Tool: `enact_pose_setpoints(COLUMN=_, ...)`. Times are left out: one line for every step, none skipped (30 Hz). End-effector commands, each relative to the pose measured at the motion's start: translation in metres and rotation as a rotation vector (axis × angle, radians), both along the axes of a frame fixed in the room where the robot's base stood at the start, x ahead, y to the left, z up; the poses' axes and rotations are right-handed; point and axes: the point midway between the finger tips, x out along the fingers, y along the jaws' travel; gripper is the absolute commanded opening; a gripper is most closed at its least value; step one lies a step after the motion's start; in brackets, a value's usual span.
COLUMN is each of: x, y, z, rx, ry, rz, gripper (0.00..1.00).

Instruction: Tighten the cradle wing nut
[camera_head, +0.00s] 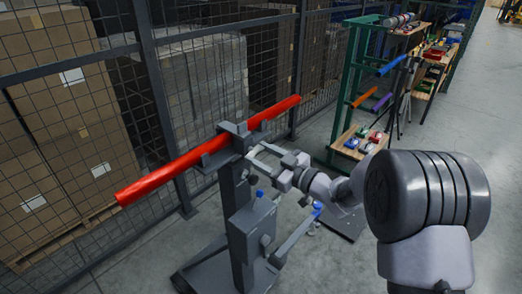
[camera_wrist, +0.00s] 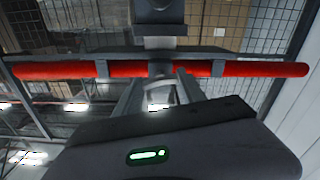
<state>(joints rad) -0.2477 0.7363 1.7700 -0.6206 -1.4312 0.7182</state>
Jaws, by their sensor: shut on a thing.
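A long red bar (camera_head: 172,173) lies across the cradle (camera_head: 236,130) on top of a grey stand (camera_head: 240,205). In the wrist view the red bar (camera_wrist: 60,70) runs side to side behind the fingers. My gripper (camera_head: 256,152) is at the right side of the cradle, at the height of the bar. Its fingers, seen in the wrist view (camera_wrist: 160,82), are closed in on the small wing nut at the cradle's middle. The wing nut itself is mostly hidden between the fingertips.
A blue knob (camera_head: 260,193) sits on the stand below my gripper. A mesh fence (camera_head: 110,100) with stacked boxes (camera_head: 60,130) behind it stands close on the left. A green rack (camera_head: 345,100) with coloured bars and small items stands at the back right. Floor to the right is open.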

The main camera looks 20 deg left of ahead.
Motion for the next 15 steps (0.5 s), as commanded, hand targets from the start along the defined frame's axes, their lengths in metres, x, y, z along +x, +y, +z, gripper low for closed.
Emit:
enact_pose_setpoints(x=0.0001, y=0.0, z=0.0024, rx=0.015, ry=0.037, rz=-0.001, gripper=0.07)
enact_pose_setpoints(x=0.0001, y=0.0, z=0.0023, rx=0.026, ry=0.064, rz=-0.001, gripper=0.07)
enact_pose_setpoints(x=-0.0001, y=0.0, z=0.002, rx=0.04, ry=0.099, rz=-0.001, gripper=0.07)
enact_pose_setpoints(x=-0.0001, y=0.0001, z=0.002, rx=0.051, ry=0.126, rz=-0.001, gripper=0.07)
enact_pose_setpoints(x=-0.0002, y=0.0001, z=0.002, rx=0.062, ry=0.152, rz=0.0, gripper=0.07)
enact_pose_setpoints(x=-0.0003, y=0.0001, z=0.0021, rx=0.077, ry=0.187, rz=0.0, gripper=0.07)
enact_pose_setpoints(x=-0.0005, y=0.0002, z=0.0022, rx=0.088, ry=0.213, rz=0.0, gripper=0.07)
enact_pose_setpoints(x=-0.0006, y=0.0002, z=0.0022, rx=0.099, ry=0.238, rz=0.0, gripper=0.07)
enact_pose_setpoints(x=-0.0007, y=0.0003, z=0.0023, rx=0.113, ry=0.273, rz=0.0, gripper=0.07)
enact_pose_setpoints(x=-0.0007, y=0.0003, z=0.0022, rx=0.123, ry=0.301, rz=0.0, gripper=0.07)
enact_pose_setpoints(x=-0.0008, y=0.0003, z=0.002, rx=0.134, ry=0.327, rz=0.0, gripper=0.07)
enact_pose_setpoints(x=-0.0008, y=0.0003, z=0.0018, rx=0.149, ry=0.363, rz=0.0, gripper=0.07)
enact_pose_setpoints(x=-0.0008, y=0.0003, z=0.0017, rx=0.16, ry=0.388, rz=0.0, gripper=0.07)
enact_pose_setpoints(x=-0.0008, y=0.0003, z=0.0019, rx=0.17, ry=0.414, rz=0.0, gripper=0.07)
enact_pose_setpoints(x=-0.0008, y=0.0003, z=0.0021, rx=0.185, ry=0.449, rz=0.0, gripper=0.07)
